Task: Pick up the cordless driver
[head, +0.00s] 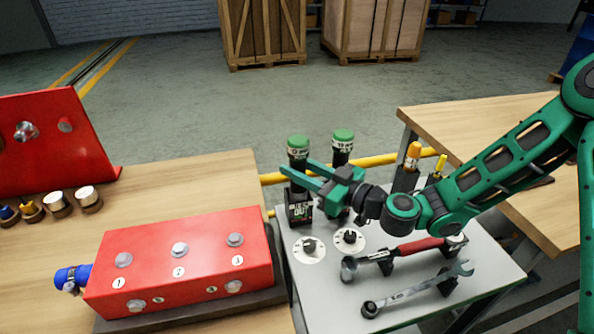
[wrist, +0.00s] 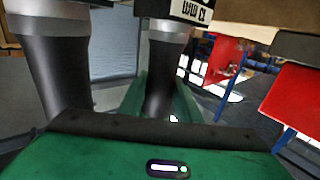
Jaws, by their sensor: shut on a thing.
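Two black cordless drivers with green tops stand upright at the back of the grey bench top (head: 415,268). The left driver (head: 299,208) has a white-lettered label on its lower block. The right driver (head: 343,140) stands close beside it, its lower part hidden behind my gripper. My gripper (head: 298,176) has its green fingers on either side of the left driver's dark grip, level and below the green top. In the wrist view the held driver's grip (wrist: 166,75) lies between the fingers (wrist: 163,100), and the other driver (wrist: 48,70) is at left.
Two round dials (head: 309,249), a red-handled tool (head: 407,250) and a wrench (head: 420,288) lie in front on the bench top. Orange and yellow-handled tools (head: 413,156) stand to the right. A red valve block (head: 180,262) is on the wooden table at left.

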